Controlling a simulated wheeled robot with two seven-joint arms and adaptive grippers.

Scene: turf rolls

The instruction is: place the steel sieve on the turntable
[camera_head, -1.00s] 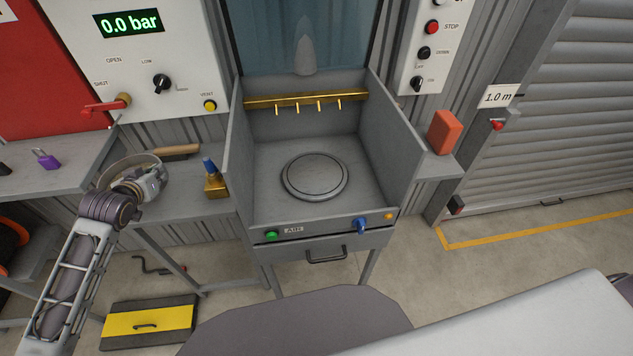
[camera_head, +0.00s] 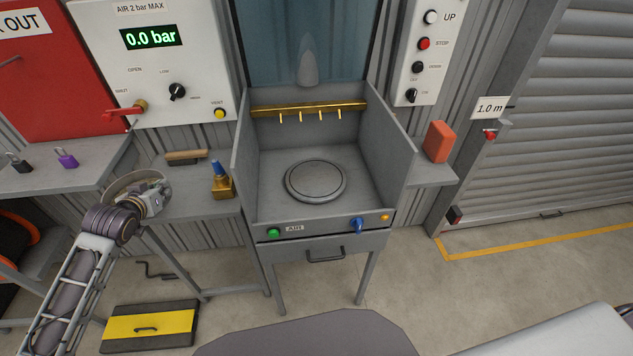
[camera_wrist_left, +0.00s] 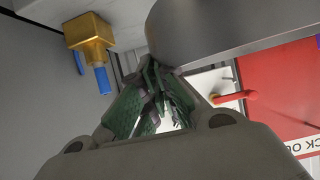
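The steel sieve (camera_head: 122,184) is a round, shallow metal ring at the left, over the grey side shelf. My left gripper (camera_head: 153,188) is at its near right side. In the left wrist view the fingers (camera_wrist_left: 155,85) are close together at the edge of the sieve's curved grey wall (camera_wrist_left: 225,25), shut on it. The sieve looks tilted; the gripper and wrist hide part of it. The turntable (camera_head: 316,181) is a bare round grey disc inside the open-fronted booth, to the right of the sieve. My right gripper is not in view.
A wooden-handled brush (camera_head: 186,157) lies behind. Brass nozzles (camera_head: 308,107) hang above the turntable. A purple padlock (camera_head: 67,158) lies at left.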

